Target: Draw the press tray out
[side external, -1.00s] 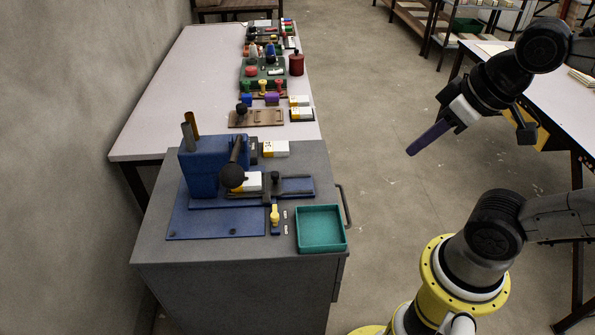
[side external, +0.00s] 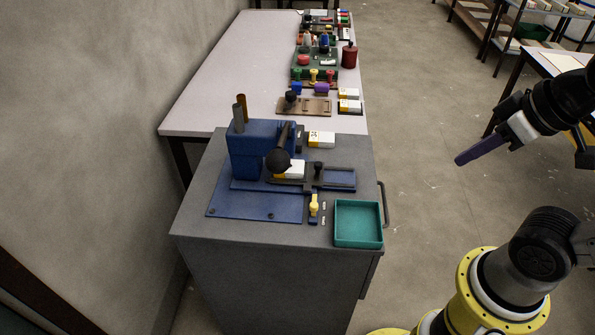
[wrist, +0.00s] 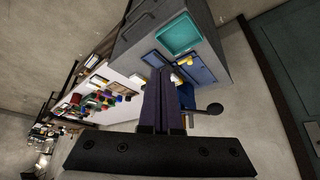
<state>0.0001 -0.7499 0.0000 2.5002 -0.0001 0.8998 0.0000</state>
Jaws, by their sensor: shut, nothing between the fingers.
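A white and yellow block (side external: 291,169) sits on the slide beside the lever. My gripper (side external: 458,161) is in the air to the right of the cabinet, well apart from the tray. Its purple fingers are shut and empty. In the wrist view the shut fingers (wrist: 166,75) partly hide the press.
A teal open tray (side external: 358,224) sits at the cabinet's front right corner, near a yellow-topped piece (side external: 314,206). A handle (side external: 384,204) sticks out of the cabinet's right side. A pale table (side external: 230,80) behind carries stamps and boxes. Open floor lies between cabinet and arm.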

